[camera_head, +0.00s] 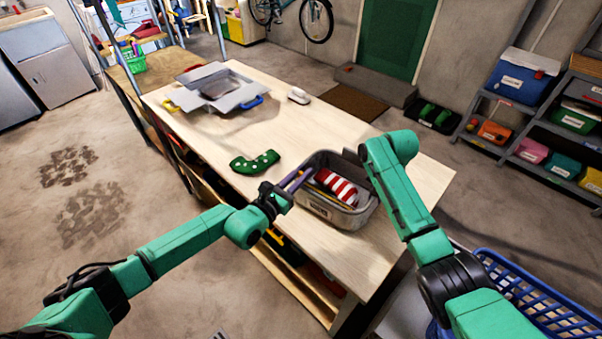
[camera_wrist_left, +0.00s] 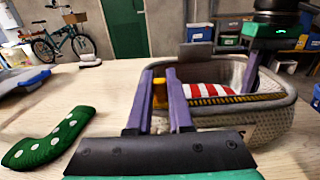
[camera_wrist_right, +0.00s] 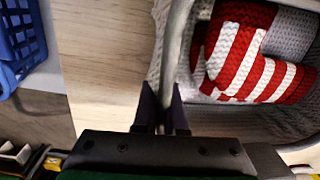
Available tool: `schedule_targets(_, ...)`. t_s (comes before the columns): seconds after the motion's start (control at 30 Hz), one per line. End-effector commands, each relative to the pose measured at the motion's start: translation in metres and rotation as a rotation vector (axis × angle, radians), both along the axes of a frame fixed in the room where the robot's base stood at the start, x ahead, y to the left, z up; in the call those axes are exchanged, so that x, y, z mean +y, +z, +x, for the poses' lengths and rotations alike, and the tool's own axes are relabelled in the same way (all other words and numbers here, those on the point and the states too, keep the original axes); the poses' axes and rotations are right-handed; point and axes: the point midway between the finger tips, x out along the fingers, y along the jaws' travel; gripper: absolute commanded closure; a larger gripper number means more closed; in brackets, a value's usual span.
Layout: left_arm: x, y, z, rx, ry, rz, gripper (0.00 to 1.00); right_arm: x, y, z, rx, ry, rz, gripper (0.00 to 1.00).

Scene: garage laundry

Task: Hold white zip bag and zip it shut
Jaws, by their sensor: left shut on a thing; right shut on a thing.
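The white zip bag (camera_head: 324,211) is a pale grey-white knitted pouch that stands upright on the table with its top gaping. A red-and-white striped sock (camera_head: 337,185) lies inside. A yellow-and-black zip strip (camera_wrist_left: 238,99) runs along the near rim. My left gripper (camera_head: 303,178) is at the bag's left end, with its purple fingers on either side of a yellow zip pull (camera_wrist_left: 160,93). My right gripper (camera_wrist_right: 162,92) is shut on the bag's rim at the far right side; the arm mostly hides it in the head view.
A green dotted sock (camera_head: 255,162) lies left of the bag on the wooden table (camera_head: 300,120). An open grey box (camera_head: 220,88) and a small white object (camera_head: 299,96) are farther back. A blue laundry basket (camera_head: 545,305) stands at the right front.

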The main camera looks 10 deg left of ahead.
Motion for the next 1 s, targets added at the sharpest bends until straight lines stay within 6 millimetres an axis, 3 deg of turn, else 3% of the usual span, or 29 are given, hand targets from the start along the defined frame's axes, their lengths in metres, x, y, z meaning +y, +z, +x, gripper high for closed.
schedule_targets(0.3, 0.0, 0.0, 0.0, 0.0, 0.0, 0.0, 1.0, 0.0, 0.0, 0.0, -0.001, 0.0, 0.0, 1.0)
schedule_targets(0.47, -0.01, -0.001, -0.006, 0.001, -0.003, -0.003, 1.0, 0.0, 0.0, 0.0, -0.001, 0.0, 0.0, 1.0)
schedule_targets(1.0, -0.11, -0.001, -0.063, 0.005, -0.002, -0.007, 1.0, 0.0, 0.0, 0.0, -0.001, 0.001, 0.001, 1.0)
